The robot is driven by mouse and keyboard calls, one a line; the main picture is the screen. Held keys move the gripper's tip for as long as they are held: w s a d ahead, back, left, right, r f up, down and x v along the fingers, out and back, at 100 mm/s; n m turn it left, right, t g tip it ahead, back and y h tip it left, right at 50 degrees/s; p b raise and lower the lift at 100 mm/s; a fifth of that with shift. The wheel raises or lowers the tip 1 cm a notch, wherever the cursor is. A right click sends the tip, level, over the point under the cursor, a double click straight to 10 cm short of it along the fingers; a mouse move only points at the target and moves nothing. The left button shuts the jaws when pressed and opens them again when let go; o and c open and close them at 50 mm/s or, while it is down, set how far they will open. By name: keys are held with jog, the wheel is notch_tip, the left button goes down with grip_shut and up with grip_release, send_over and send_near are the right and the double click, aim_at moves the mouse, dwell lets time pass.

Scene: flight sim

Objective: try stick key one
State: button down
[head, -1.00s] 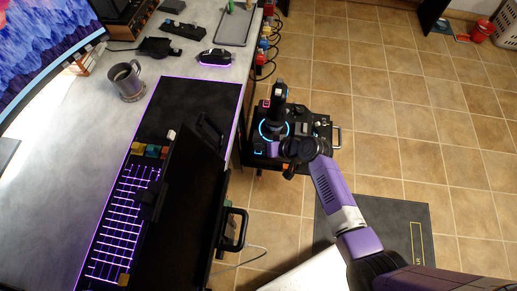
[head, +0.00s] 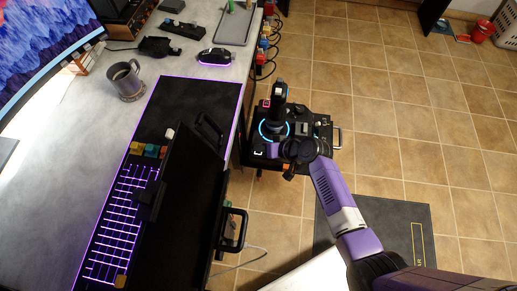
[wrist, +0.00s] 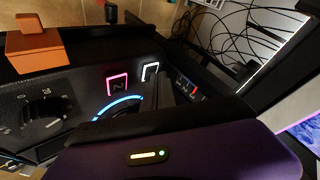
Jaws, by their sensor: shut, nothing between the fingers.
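The joystick (head: 279,98) stands upright on its black base (head: 312,128), with a glowing blue ring around its foot. One key (head: 257,153) at the base's near left corner is outlined in white; in the wrist view the white-lit key (wrist: 150,71) is partly covered by my finger. A pink-red lit key (wrist: 118,82) with a mark like a 2 sits beside it; a red-lit key (head: 266,103) shows in the head view. My gripper (head: 273,150) is shut and empty, low over the base, its tip close to the white-lit key. Contact cannot be told.
An orange block-like control (wrist: 35,45) and a dark dial (wrist: 45,112) stand on the base in the wrist view. The desk (head: 195,85) with a mouse (head: 215,57) and mug (head: 126,80) is to the left. Tiled floor lies open to the right.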

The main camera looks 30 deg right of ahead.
jog(key=shift+r, duration=0.1)
jog(key=shift+r+p, duration=0.75)
jog(key=shift+p, duration=0.05)
notch_tip(320, 180, up, 5)
jog(key=p, duration=0.4)
dwell(0.8)
